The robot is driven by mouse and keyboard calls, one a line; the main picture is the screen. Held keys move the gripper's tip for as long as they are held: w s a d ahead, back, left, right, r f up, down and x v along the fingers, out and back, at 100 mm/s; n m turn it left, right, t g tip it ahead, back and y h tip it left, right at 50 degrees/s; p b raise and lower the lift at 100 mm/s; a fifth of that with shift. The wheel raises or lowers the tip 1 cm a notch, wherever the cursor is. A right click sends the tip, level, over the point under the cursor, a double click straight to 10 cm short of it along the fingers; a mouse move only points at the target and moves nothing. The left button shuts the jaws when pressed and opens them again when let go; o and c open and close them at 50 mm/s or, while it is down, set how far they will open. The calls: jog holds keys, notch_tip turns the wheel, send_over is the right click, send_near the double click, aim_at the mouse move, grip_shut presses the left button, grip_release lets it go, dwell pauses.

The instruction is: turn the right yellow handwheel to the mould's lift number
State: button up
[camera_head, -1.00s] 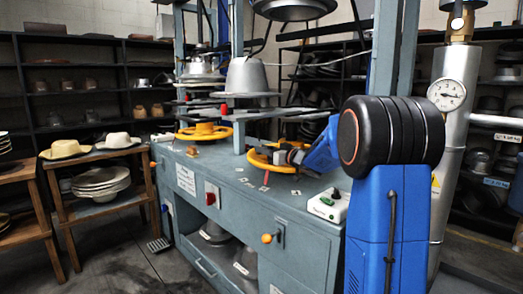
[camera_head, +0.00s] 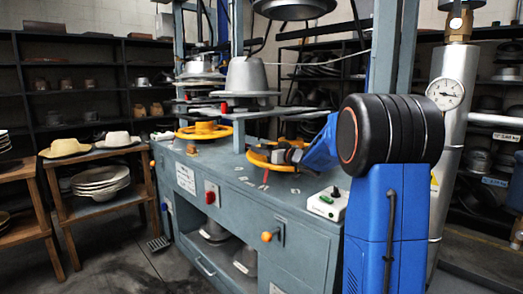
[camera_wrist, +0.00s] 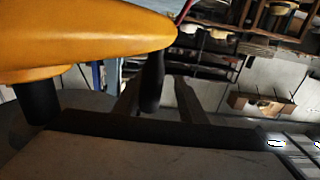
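The right yellow handwheel (camera_head: 258,161) lies flat on the grey-blue press bench in the head view, partly hidden by my gripper. My gripper (camera_head: 290,156) is at its right side, low by the rim. In the wrist view the yellow rim (camera_wrist: 80,45) fills the upper left, with a dark post (camera_wrist: 152,82) below its end. My gripper's two dark fingers (camera_wrist: 160,98) show apart, one on each side of the post in the picture. A gap shows between the post and the right finger. The mould's lift number cannot be read. The left yellow handwheel (camera_head: 204,131) is farther back.
A white control box with a green button (camera_head: 328,204) sits at the bench's right corner. A grey mould (camera_head: 245,75) stands above the handwheels. Blue uprights (camera_head: 384,60) rise from the bench. A pressure gauge (camera_head: 445,94) is at right; wooden stands with hats (camera_head: 100,180) are at left.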

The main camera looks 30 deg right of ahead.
jog(key=shift+d, duration=0.1)
jog(key=shift+s+d, duration=0.2)
jog(key=shift+s, duration=0.2)
jog(key=v, duration=0.6)
jog(key=shift+s, duration=0.3)
